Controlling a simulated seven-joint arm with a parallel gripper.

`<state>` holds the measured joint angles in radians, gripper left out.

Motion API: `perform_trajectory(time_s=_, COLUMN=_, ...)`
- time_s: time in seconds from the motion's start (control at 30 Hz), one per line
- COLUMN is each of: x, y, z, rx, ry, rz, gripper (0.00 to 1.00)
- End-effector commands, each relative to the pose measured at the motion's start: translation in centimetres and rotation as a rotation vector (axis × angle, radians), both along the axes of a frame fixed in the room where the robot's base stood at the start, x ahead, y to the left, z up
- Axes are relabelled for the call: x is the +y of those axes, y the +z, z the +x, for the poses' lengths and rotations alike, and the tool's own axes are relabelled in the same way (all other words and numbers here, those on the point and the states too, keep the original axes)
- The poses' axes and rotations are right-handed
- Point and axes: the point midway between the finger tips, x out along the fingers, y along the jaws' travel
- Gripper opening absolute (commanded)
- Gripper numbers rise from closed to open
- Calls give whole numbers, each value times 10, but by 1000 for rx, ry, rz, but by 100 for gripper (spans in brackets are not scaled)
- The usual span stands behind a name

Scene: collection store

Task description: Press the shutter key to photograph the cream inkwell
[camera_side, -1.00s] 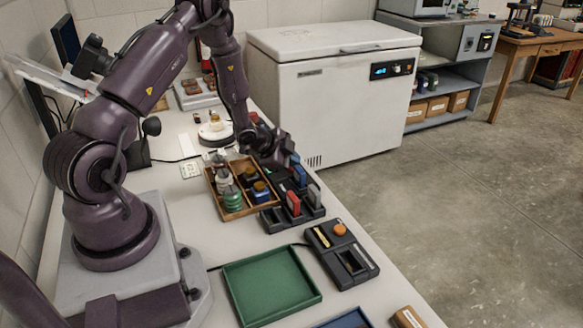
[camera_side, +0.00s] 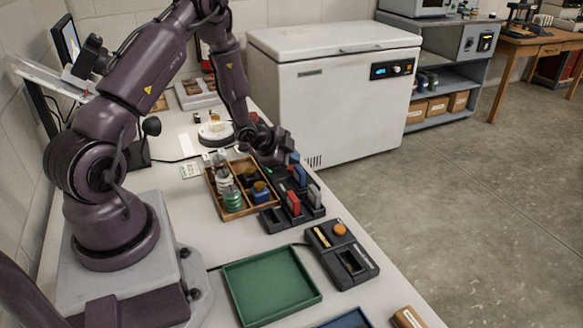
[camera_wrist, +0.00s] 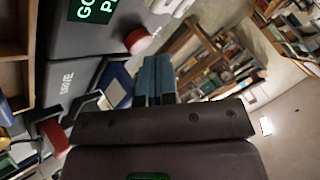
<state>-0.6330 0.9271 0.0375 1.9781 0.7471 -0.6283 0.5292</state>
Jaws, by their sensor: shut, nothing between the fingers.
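My gripper (camera_side: 286,157) is shut and empty at the far end of the black rack in the side view. In the wrist view its narrow blue fingers (camera_wrist: 154,78) are together. A red knob (camera_wrist: 137,40) on a grey housing lies just beyond and left of them; I cannot tell whether they touch. A green sign on the housing (camera_wrist: 92,8) begins with "GO". I cannot tell which control is the shutter key. A small pale object (camera_side: 215,122), possibly the cream inkwell, stands on a round white stand. Another pale bottle (camera_side: 222,183) is in the wooden tray (camera_side: 211,190).
Beside the wooden tray, the black rack (camera_side: 272,222) holds red, blue and grey upright blocks. A black box with an orange button (camera_side: 340,229) and an empty green tray (camera_side: 268,285) are nearer. A white chest freezer (camera_side: 345,110) stands behind my gripper.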

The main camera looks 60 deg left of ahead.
Motion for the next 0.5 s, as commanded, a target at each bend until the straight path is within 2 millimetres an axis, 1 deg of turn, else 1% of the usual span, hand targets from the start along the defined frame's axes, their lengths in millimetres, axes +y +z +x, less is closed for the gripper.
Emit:
perform_trajectory(time_s=0.1, x=0, y=6, z=0, rx=-1, ry=1, rz=1, gripper=0)
perform_trajectory(time_s=0.4, x=0, y=7, z=0, rx=0, ry=0, rz=0, gripper=0)
perform_trajectory(time_s=0.5, x=0, y=11, z=0, rx=-2, ry=0, rz=1, gripper=0)
